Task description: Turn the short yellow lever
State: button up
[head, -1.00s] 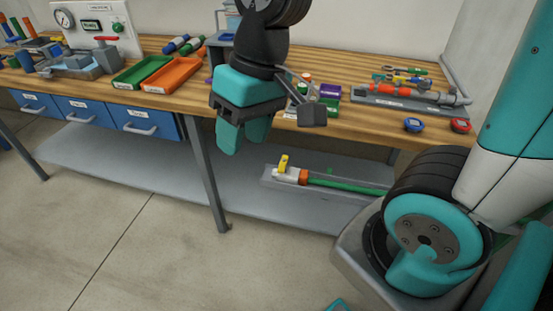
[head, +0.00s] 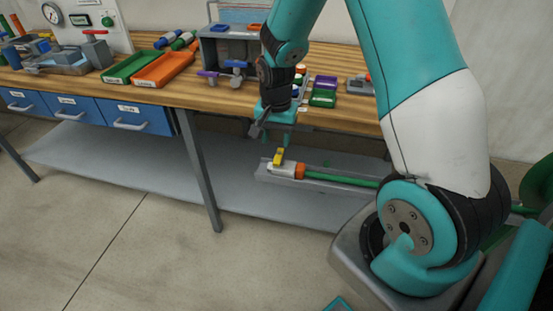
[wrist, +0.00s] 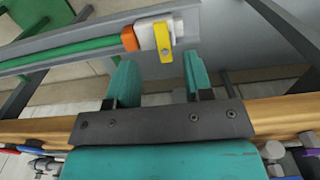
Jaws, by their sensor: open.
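The short yellow lever (head: 279,156) sits on a white valve body (head: 281,169) with an orange collar (head: 299,171) on a green pipe. This assembly is on the grey lower shelf. In the wrist view the yellow lever (wrist: 163,42) lies just beyond my fingertips, in line with the space between them. My gripper (head: 280,143) points down beneath the bench's front edge, just above the lever. In the wrist view my gripper (wrist: 160,72) is open, with nothing between its teal fingers. I cannot tell the exact gap to the lever.
The wooden benchtop (head: 225,96) is close to my wrist. A grey bench leg (head: 200,165) stands to the left, and the shelf (head: 130,165) there is clear. Purple-handled valves (head: 238,72), green and orange trays (head: 165,68), and small containers (head: 323,92) are on top.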

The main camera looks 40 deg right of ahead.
aim_at(276, 162)
notch_tip(276, 162, down, 8)
jog(key=shift+r, duration=0.1)
grip_shut()
